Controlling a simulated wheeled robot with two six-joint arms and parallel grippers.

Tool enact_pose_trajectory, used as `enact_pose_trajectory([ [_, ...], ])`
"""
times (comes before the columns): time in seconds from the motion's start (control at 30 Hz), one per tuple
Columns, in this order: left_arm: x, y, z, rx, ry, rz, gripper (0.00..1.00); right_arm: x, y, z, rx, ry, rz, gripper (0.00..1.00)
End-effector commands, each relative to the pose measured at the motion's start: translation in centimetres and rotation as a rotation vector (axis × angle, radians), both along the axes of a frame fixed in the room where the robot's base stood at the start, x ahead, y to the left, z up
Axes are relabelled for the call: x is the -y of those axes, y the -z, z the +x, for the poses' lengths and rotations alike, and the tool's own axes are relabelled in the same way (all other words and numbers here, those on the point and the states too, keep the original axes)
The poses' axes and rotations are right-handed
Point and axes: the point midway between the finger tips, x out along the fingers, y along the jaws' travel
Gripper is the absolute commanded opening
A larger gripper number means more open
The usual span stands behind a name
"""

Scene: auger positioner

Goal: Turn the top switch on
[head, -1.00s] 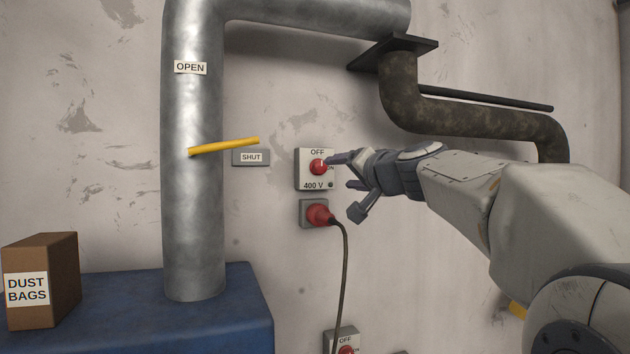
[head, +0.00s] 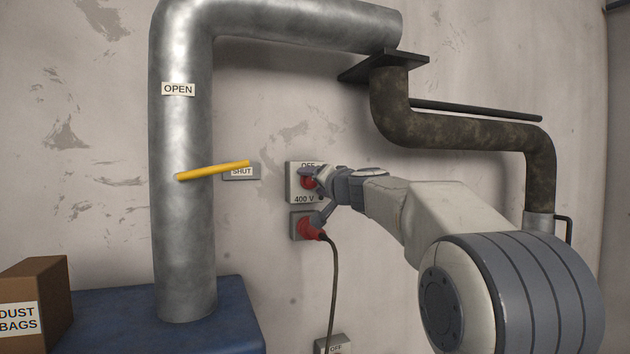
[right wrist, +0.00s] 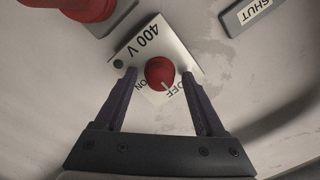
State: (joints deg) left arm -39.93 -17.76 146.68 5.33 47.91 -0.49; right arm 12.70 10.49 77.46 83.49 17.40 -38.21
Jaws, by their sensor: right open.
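The top switch is a light plate (head: 291,181) marked OFF and 400 V with a red knob (head: 309,182), on the wall in the head view. In the right wrist view the red knob (right wrist: 159,71) sits on its plate (right wrist: 181,52), and its white mark points toward OFF, with ON beside it. My right gripper (head: 312,190) is open in front of the switch. In the right wrist view my right gripper (right wrist: 160,74) has one finger on each side of the knob, with gaps between. My left gripper is not in view.
A red plug (head: 310,227) with a hanging cable sits in a socket just below. A second OFF-labelled switch (head: 331,341) is at the bottom edge. A yellow lever (head: 215,171) on the metal pipe (head: 185,250) is to the left, with a SHUT sign (head: 241,172).

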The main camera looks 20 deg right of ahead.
Motion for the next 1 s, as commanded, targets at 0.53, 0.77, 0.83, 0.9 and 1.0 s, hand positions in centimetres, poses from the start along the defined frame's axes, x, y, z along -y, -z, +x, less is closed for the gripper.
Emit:
enact_pose_trajectory([
  [0.53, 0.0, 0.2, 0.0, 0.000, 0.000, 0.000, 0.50, 0.1, 0.0, -0.1, 0.000, 0.001, 0.019, 0.00],
  [0.77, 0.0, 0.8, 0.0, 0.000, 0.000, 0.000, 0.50, 0.1, 0.1, -0.1, -0.002, 0.001, 0.119, 0.00],
  [0.83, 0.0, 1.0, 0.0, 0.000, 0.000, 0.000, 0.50, 0.1, 0.1, -0.1, -0.004, 0.001, 0.168, 0.00],
  [0.9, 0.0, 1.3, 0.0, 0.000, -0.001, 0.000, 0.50, 0.0, 0.1, -0.1, -0.005, 0.001, 0.226, 0.00],
  [1.0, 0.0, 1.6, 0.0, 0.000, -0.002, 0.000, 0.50, 0.0, 0.2, -0.1, -0.009, 0.001, 0.316, 0.00],
])
